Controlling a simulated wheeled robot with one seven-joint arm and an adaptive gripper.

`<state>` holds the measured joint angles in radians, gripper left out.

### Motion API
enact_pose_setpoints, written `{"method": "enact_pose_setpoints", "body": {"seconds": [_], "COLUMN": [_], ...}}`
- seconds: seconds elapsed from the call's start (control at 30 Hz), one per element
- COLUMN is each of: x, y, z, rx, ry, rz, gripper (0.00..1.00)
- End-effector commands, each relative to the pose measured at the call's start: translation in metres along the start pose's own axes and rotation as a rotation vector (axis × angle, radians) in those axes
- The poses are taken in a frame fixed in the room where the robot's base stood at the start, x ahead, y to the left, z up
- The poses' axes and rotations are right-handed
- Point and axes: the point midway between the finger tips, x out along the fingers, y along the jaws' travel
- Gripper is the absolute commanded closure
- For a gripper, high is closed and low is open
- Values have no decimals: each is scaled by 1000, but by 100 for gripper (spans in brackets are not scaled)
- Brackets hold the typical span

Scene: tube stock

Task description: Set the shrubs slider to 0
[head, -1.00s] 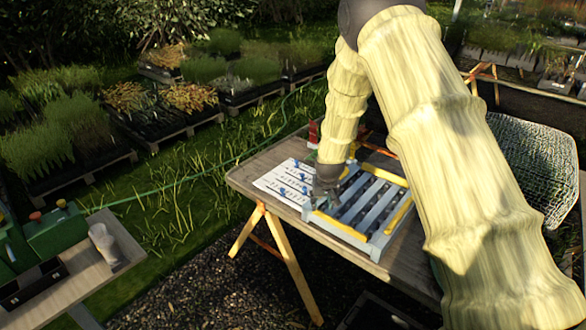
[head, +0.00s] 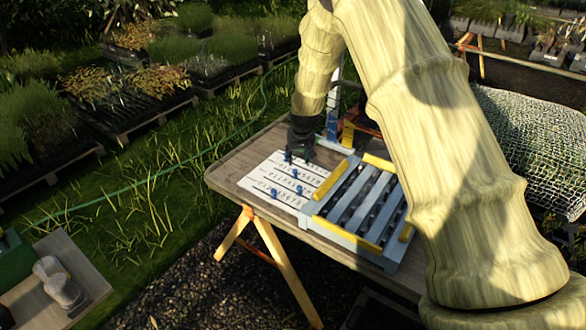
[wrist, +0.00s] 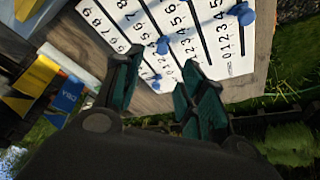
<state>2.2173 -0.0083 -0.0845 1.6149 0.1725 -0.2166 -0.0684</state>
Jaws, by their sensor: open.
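A white slider board (head: 258,176) lies on the wooden table, with several blue knobs in parallel slots marked with numerals. In the wrist view the board (wrist: 188,18) shows digits along its slots, one blue knob (wrist: 163,45) near the middle and another knob (wrist: 246,12) to the right. No row name is legible, so I cannot tell which slider is shrubs. My gripper (head: 298,152) is over the far edge of the board. In the wrist view its fingers (wrist: 163,62) are apart, with a blue knob (wrist: 156,77) showing between them; contact cannot be told.
A grey and yellow slatted rack (head: 352,205) stands right of the board. A blue and yellow item (wrist: 60,92) is left of the fingers in the wrist view. A side table (head: 85,262) is at lower left. Grass lies beyond the table.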

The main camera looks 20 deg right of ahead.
Motion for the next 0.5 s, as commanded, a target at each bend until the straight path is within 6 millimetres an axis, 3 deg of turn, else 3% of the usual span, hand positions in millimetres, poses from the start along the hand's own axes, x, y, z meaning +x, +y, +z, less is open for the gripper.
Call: {"method": "enact_pose_setpoints", "body": {"seconds": [0.5], "x": [51], "y": [-1], "z": [0], "rx": [-2], "ry": [-1], "rz": [-1], "gripper": [60]}}
